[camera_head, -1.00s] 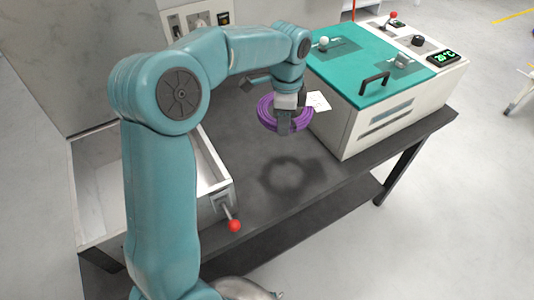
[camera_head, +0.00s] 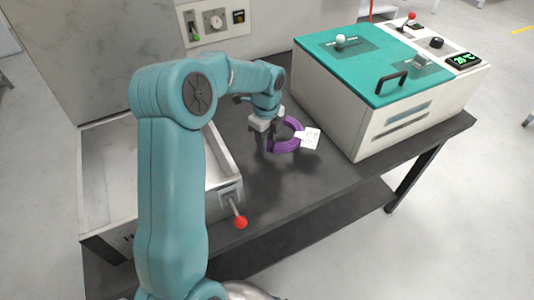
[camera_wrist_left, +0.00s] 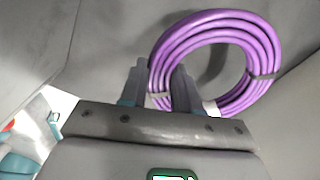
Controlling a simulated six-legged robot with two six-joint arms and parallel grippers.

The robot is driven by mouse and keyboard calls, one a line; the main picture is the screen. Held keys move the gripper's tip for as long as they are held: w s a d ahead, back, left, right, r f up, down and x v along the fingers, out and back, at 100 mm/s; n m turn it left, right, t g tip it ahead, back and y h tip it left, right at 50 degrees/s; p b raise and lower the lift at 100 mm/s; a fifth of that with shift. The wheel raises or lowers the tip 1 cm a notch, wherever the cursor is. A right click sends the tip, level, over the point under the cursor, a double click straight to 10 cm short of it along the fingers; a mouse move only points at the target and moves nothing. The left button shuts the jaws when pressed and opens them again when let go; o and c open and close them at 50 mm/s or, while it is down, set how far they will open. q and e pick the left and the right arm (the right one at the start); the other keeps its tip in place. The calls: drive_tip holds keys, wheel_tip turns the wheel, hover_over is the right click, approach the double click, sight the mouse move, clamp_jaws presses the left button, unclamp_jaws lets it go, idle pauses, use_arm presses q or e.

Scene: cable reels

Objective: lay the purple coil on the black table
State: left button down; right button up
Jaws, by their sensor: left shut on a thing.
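The purple coil (camera_head: 290,146) is a ring of several cable turns with a white paper tag (camera_head: 309,138). It lies flat at or very near the top of the black table (camera_head: 292,187); I cannot tell whether it touches. My left gripper (camera_head: 266,146) reaches down at the coil's left side. In the left wrist view, my left gripper (camera_wrist_left: 158,85) has one finger on each side of the coil's near-left band (camera_wrist_left: 160,62) and is shut on it. Grey ties bind the coil. My right gripper is out of view.
A white machine with a teal lid (camera_head: 375,65) stands right of the coil. A grey open tray (camera_head: 228,158) with a red-knobbed lever (camera_head: 241,221) is at the left. Bare tabletop lies in front of the coil.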

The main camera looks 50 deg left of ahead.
sight(266, 161)
use_arm(q)
drive_tip(key=shift+f, duration=3.05)
drive_tip(key=shift+f, duration=0.15)
drive_tip(key=c, duration=0.8)
unclamp_jaws()
wheel_tip(266, 161, up, 12)
drive_tip(key=shift+s+r, duration=0.1)
drive_tip(key=shift+r, duration=0.05)
